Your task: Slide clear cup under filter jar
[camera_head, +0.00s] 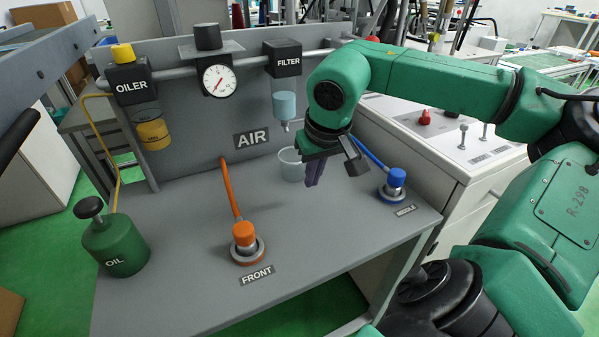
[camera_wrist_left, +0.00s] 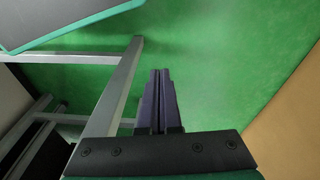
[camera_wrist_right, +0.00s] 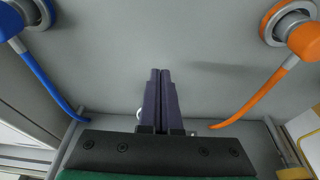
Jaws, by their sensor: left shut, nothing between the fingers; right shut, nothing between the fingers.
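The clear cup (camera_head: 291,164) stands upright on the grey bench near the back panel. The filter jar (camera_head: 284,105), pale blue with a small drain at its bottom, hangs under the black FILTER block (camera_head: 283,58). In the head view the cup appears below the drain, with a gap between. My right gripper (camera_head: 312,180) is shut and empty, pointing down just right of the cup; I cannot tell whether they touch. Its fingers also show in the right wrist view (camera_wrist_right: 160,72), with a pale curved sliver beside them. My left gripper (camera_wrist_left: 160,72) is shut and empty above green floor.
An orange hose fitting (camera_head: 244,237) stands at the bench's front and a blue one (camera_head: 396,180) at the right. A green OIL can (camera_head: 115,243) stands at the left. The oiler jar (camera_head: 152,132) and gauge (camera_head: 217,80) hang from the pipe. The middle of the bench is clear.

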